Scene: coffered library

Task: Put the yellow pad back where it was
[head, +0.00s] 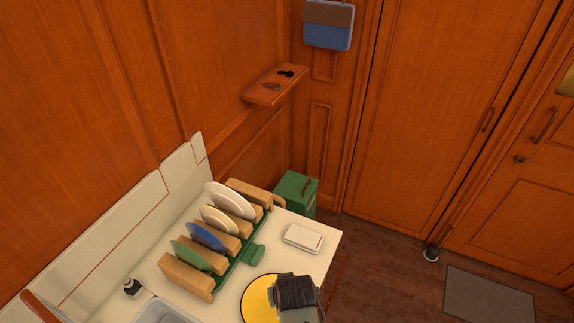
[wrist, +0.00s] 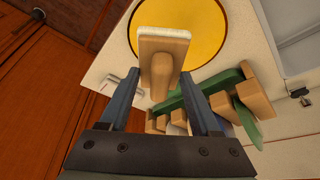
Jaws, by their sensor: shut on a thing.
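The yellow pad (head: 257,298) looks like a flat yellow disc with a dark rim, lying on the pale counter (head: 228,302). It also shows in the wrist view (wrist: 205,20), partly behind a wooden block with a handle (wrist: 160,68) and a whitish edge. My gripper (wrist: 160,78) is shut on that block by its handle. In the head view my gripper (head: 298,312) is over the counter's front edge, covering the pad's right side. The held block is hidden there. How far it is above the pad, or whether it touches, I cannot tell.
A rack (head: 187,280) with several plates stands along the counter's back. A white box (head: 303,238) lies near the counter's right end, and a sink (head: 165,312) is at the lower left. A wall shelf (head: 275,86) has dark openings. A green box (head: 297,193) stands beyond the counter.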

